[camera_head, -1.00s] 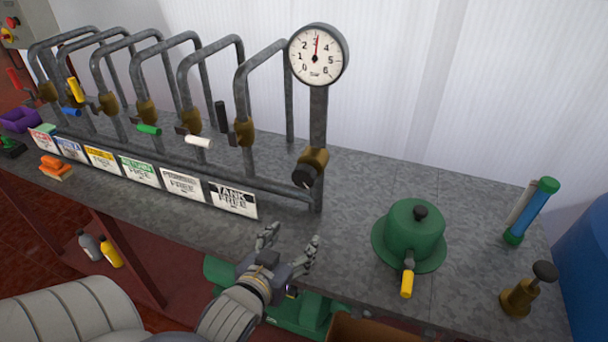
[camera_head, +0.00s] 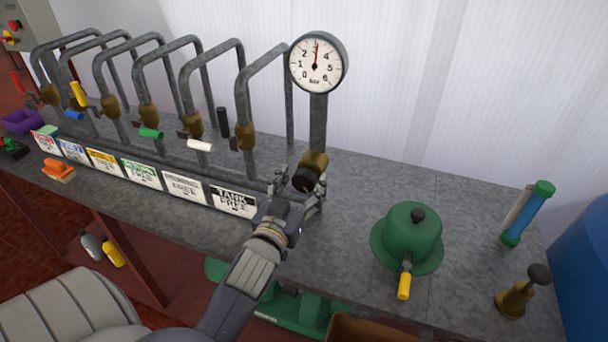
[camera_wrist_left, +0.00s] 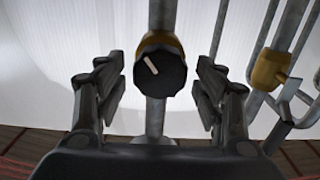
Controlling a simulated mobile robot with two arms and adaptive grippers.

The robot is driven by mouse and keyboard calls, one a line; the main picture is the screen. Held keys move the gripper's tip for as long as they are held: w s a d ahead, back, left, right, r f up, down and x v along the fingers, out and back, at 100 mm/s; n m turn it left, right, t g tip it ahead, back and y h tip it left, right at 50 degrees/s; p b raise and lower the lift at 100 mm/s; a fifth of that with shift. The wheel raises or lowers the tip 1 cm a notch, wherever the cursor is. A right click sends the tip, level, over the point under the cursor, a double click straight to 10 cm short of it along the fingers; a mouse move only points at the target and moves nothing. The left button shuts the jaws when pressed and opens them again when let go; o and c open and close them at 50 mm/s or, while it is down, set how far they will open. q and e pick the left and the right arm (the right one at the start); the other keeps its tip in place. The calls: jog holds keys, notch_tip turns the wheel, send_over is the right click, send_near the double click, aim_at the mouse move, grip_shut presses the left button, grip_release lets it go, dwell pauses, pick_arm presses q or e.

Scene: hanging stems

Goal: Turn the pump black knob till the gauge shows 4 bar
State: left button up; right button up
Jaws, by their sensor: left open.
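The black knob (camera_head: 304,180) sits on a brass valve body (camera_head: 316,160) at the foot of the gauge's pipe. In the left wrist view the knob (camera_wrist_left: 160,76) faces me, with a pale pointer mark tilted up to the left. The round white gauge (camera_head: 317,63) stands above it; its red needle points almost straight up, at about 3. My left gripper (camera_head: 299,186) is open at the knob. In the left wrist view the left gripper (camera_wrist_left: 160,82) has a finger on each side of the knob, with gaps on both sides. My right gripper is out of view.
Grey pipes (camera_head: 244,100) with coloured handles stand to the left, above a row of labels (camera_head: 184,187). A green lidded pot (camera_head: 413,232) with a yellow handle stands to the right. A brass piece with a dark top (camera_head: 515,297) stands at the far right.

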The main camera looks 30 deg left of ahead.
pick_arm(q)
jog(key=shift+w+a, duration=0.15)
jog(key=shift+w, duration=0.65)
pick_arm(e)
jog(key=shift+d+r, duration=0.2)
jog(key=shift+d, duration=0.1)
pick_arm(q)
jog(key=c, duration=1)
jog(key=shift+c, duration=0.2)
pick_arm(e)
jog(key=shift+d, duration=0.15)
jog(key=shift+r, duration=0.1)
